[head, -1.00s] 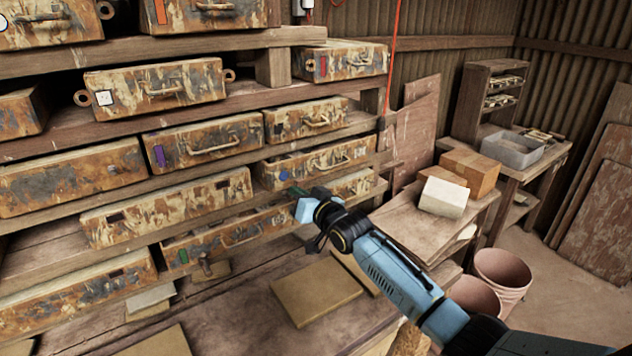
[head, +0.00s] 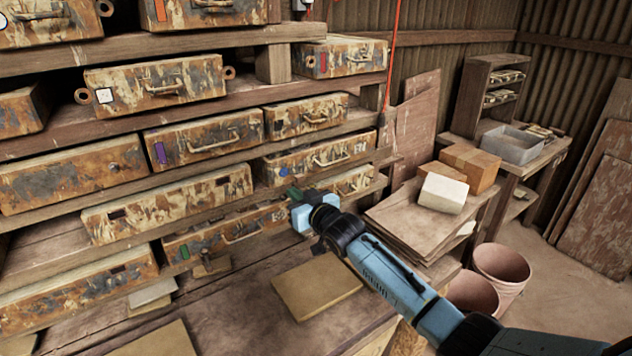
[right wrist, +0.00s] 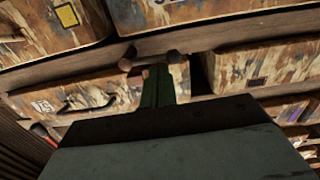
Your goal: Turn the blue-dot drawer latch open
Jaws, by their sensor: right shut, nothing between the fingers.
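The blue-dot drawer (head: 325,159) is a rusty, peeling box on the right of the rack. Its blue dot (head: 284,171) is at its left end, and a bare metal handle is on its front. In the right wrist view the drawer (right wrist: 75,88) shows at the left, upside down. My right gripper (head: 293,194) is shut and empty, with its dark green fingers at the drawer's lower left. In the right wrist view the fingers (right wrist: 158,86) reach up beside brown knob-like parts (right wrist: 128,58), perhaps the latch. I cannot tell whether they touch. My left gripper is out of view.
More rusty drawers with coloured tags fill the rack, including a purple-tagged one (head: 205,137) and a green-tagged one (head: 205,240). A tan board (head: 318,286) lies on the bench below. Cardboard boxes (head: 470,166) and buckets (head: 502,272) stand to the right.

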